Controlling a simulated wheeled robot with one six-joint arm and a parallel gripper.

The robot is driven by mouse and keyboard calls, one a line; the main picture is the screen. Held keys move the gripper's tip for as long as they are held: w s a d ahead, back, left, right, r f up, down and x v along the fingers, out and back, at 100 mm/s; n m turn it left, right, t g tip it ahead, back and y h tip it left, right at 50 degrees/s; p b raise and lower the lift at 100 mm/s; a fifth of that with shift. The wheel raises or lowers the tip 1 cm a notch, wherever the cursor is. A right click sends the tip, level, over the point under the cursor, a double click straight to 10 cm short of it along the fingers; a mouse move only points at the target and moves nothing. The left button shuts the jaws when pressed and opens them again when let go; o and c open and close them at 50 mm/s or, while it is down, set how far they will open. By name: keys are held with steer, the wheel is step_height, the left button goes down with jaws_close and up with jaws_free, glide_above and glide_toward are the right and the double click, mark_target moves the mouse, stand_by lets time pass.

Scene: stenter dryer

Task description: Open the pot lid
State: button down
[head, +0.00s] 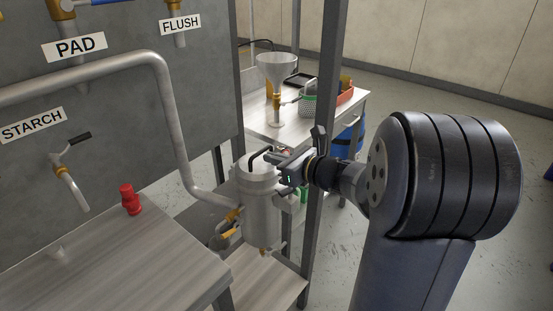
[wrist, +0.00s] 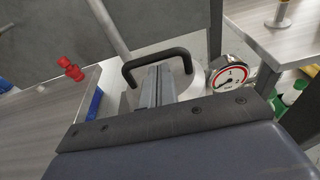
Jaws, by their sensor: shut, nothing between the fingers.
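The pot is a steel cylinder (head: 262,215) standing beside the grey panel, right of the wooden-topped bench in the head view. Its pale lid (wrist: 184,82) looks closed in the wrist view and carries a black bar handle (wrist: 157,54). The handle (head: 257,157) also shows in the head view. My gripper (head: 272,158) is at the lid from the right, its tips close to the handle. In the wrist view the fingers of my gripper (wrist: 158,78) are together, under or beside the handle bar. I cannot tell whether they touch it. My gripper partly hides the lid.
A pressure gauge (wrist: 231,76) sits right beside the pot. A grey pipe (head: 172,120) bends down behind it, and a dark upright post (head: 323,130) stands to its right. A red object (head: 130,199) stands on the bench (head: 120,255). A table (head: 345,108) with a funnel (head: 277,68) is behind.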

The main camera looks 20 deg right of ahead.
steer(key=shift+r, duration=0.1)
steer(key=shift+w+r+p, duration=0.1)
steer(key=shift+r+p, duration=0.2)
steer(key=shift+p, duration=0.55)
steer(key=shift+a+g, duration=0.1)
steer(key=shift+g, duration=0.2)
